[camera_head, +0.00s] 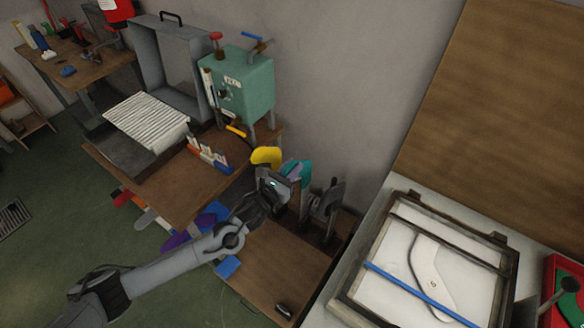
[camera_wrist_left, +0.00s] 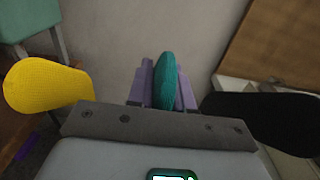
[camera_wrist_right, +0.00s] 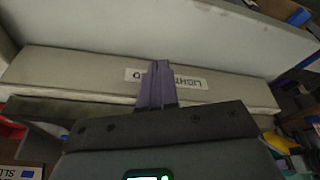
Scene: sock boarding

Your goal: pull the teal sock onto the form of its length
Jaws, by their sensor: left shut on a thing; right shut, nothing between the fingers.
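The teal sock (camera_head: 303,169) is in my left gripper (camera_wrist_left: 162,82), whose purple fingers are shut on it. In the left wrist view the teal sock (camera_wrist_left: 165,72) stands upright between the fingers. A yellow rounded form or sock (camera_head: 266,155) is to its left and also shows in the left wrist view (camera_wrist_left: 45,86). A black form (camera_wrist_left: 265,122) is to its right. Whether a form is inside the teal sock is hidden. My right gripper (camera_wrist_right: 156,84) is shut and empty in front of a pale box edge; it is not in the head view.
A green machine (camera_head: 240,82) stands on the wooden bench (camera_head: 205,185) behind left. A wooden-framed white light box (camera_head: 445,262) is at the right, with a blue bar across it. A label (camera_wrist_right: 165,78) is on the pale edge by my right gripper. Grey upright stands (camera_head: 322,212) are close beside my left gripper.

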